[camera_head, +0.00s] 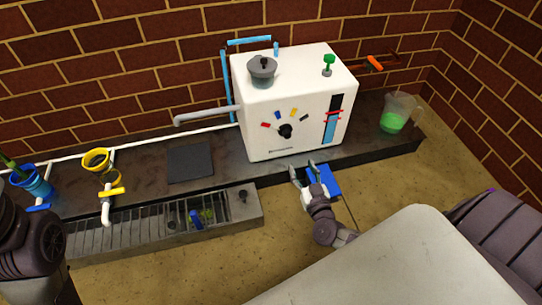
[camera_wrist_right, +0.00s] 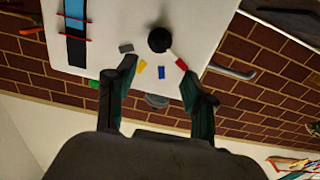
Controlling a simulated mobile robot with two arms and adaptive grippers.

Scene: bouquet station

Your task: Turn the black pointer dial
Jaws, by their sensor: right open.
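The black pointer dial (camera_head: 286,131) is on the front of the white box (camera_head: 258,110), with small red, blue, yellow and dark marks around its upper side. In the right wrist view the dial (camera_wrist_right: 160,40) is seen as a round black knob, turned over in the picture, just beyond the fingertips. A pale line runs from it toward the red mark (camera_wrist_right: 181,64). My right gripper (camera_head: 303,172) is open and empty, below and in front of the box in the head view. Its two fingers (camera_wrist_right: 158,72) are apart and not touching the dial. My left gripper is out of view.
A gauge with red markers (camera_head: 332,120) is right of the dial. A blue object (camera_head: 324,181) is beside my right gripper. A pitcher of green liquid (camera_head: 395,117) stands right of the box, and a grey pipe (camera_head: 205,114) sticks out left. A dark pad (camera_head: 189,163) lies left.

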